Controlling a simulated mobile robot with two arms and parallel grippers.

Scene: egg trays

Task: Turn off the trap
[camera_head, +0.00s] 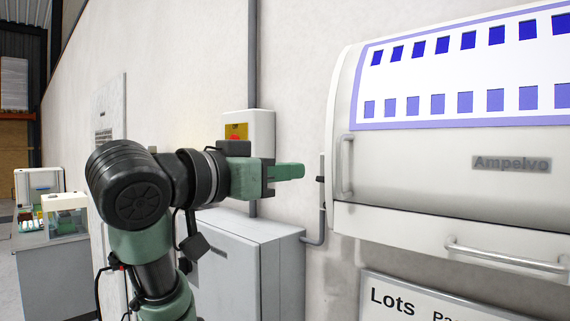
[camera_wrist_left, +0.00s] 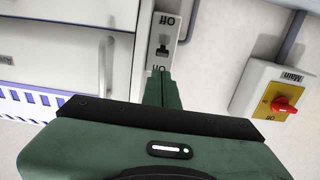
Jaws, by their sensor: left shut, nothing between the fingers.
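The trap looks to be the big white cabinet marked "Ampelvo" (camera_head: 450,190) at the right of the head view; its left part shows in the left wrist view (camera_wrist_left: 60,55). On its side is a narrow switch plate with "Off" and "On" labels and a black toggle (camera_wrist_left: 163,51). The toggle seems to lie nearer the "On" label. In the head view the toggle (camera_head: 320,180) is a small dark nub seen edge-on. My left gripper (camera_head: 302,170) is shut and empty, its fingertips (camera_wrist_left: 158,75) close to the "On" end. Contact is unclear. My right gripper is not in view.
A white box with a yellow plate and red "Main" knob (camera_wrist_left: 285,107) is on the wall, partly behind my left gripper in the head view (camera_head: 262,125). A grey cabinet (camera_head: 240,235) stands below. A pipe (camera_head: 322,220) and a handle (camera_head: 346,165) are near the switch.

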